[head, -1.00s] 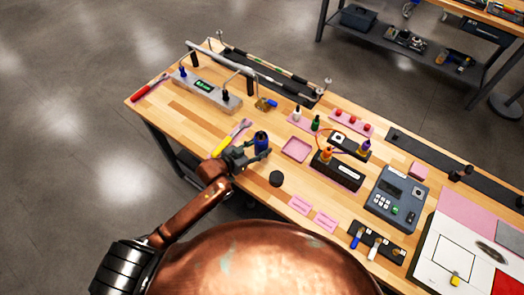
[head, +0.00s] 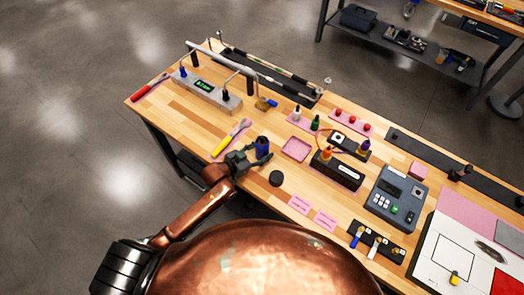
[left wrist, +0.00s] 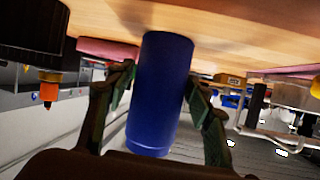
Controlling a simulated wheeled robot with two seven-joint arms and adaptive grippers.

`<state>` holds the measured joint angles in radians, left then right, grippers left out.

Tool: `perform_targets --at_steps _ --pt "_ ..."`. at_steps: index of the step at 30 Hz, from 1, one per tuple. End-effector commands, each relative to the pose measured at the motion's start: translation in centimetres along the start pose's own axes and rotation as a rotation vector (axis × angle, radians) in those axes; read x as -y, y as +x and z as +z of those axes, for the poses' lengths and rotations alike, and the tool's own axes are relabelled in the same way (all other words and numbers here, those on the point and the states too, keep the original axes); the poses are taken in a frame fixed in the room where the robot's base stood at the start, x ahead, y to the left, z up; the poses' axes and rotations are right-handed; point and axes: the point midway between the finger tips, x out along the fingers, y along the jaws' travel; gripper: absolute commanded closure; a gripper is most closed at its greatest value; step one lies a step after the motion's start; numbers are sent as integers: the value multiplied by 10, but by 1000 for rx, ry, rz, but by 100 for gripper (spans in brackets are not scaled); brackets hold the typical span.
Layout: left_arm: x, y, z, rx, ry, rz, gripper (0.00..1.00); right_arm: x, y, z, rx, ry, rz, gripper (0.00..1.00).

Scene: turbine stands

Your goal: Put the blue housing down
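My right gripper is not in view.
A yellow-handled wrench-like tool (head: 228,140) lies left of the housing. The black round cap (head: 276,178) is close on the right. A pink tray (head: 296,149) and a black block (head: 337,172) stand farther right. Bare bench (head: 245,117) shows behind the housing.

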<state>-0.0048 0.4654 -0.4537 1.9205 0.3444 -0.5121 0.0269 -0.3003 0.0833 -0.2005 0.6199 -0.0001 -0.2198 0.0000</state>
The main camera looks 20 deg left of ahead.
Motion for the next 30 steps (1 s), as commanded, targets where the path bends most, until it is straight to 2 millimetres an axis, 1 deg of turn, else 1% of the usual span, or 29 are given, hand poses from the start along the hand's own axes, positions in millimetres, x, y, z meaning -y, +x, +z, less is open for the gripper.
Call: perform_targets --at_steps 1,3,11,14,17,24,27,30 --pt "0 0 0 0 0 0 47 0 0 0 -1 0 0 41" --pt "0 0 0 0 0 0 43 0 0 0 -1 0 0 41" --pt "0 0 -1 0 0 0 43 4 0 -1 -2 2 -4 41" --pt "1 -5 -2 0 0 -1 43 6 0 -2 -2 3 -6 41" --pt "1 -19 -1 0 0 -1 43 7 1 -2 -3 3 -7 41" --pt "0 -70 0 3 1 -1 43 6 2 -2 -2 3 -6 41" --pt "0 -89 -1 2 2 -1 43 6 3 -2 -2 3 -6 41" --pt "0 -104 -1 1 1 -1 43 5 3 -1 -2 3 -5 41"
